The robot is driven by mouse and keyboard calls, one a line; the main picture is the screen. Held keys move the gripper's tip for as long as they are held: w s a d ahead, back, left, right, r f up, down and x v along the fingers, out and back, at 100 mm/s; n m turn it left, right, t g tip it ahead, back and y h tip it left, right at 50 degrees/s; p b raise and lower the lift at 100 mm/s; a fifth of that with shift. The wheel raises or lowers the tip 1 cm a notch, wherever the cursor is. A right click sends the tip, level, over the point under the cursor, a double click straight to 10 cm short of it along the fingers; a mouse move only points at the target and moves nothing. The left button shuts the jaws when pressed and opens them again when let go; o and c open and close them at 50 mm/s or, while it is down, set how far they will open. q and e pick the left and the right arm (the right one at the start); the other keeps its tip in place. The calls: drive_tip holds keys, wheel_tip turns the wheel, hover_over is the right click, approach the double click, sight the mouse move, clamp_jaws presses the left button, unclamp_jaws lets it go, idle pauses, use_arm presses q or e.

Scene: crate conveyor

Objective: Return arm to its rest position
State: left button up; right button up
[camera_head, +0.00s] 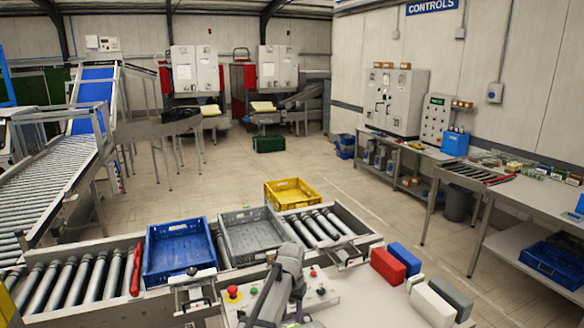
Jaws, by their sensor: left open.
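My left arm rises from the bottom edge, folded over the light control panel in front of the conveyor. My left gripper (294,319) is low at the bottom edge, partly cut off and small, with its jaws open. I see nothing held in it. It is apart from the crates. A yellow crate (291,186) sits just behind the conveyor. My right gripper is not in view.
Red, blue, white and grey blocks (388,265) lie on the worktop right of my arm. A red emergency button (232,291) is on the panel. Workbenches (470,178) line the right wall. The floor beyond the conveyor is largely clear.

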use_arm(q)
drive_tip(key=s+a+f+b, duration=0.2)
drive_tip(key=s, duration=0.7)
drive_tip(key=s+a+f+b, duration=0.1)
drive_tip(key=s+f+b, duration=0.1)
drive_tip(key=s, duration=0.6)
drive_tip(key=s+a+f+y+b, duration=0.1)
drive_tip(key=s+a+f+b, duration=0.1)
drive_tip(key=s, duration=0.7)
drive_tip(key=shift+s+a+f+n, duration=0.25)
drive_tip(key=shift+s+a+n, duration=0.05)
drive_tip(key=shift+a, duration=0.05)
drive_tip(key=shift+a, duration=0.1)
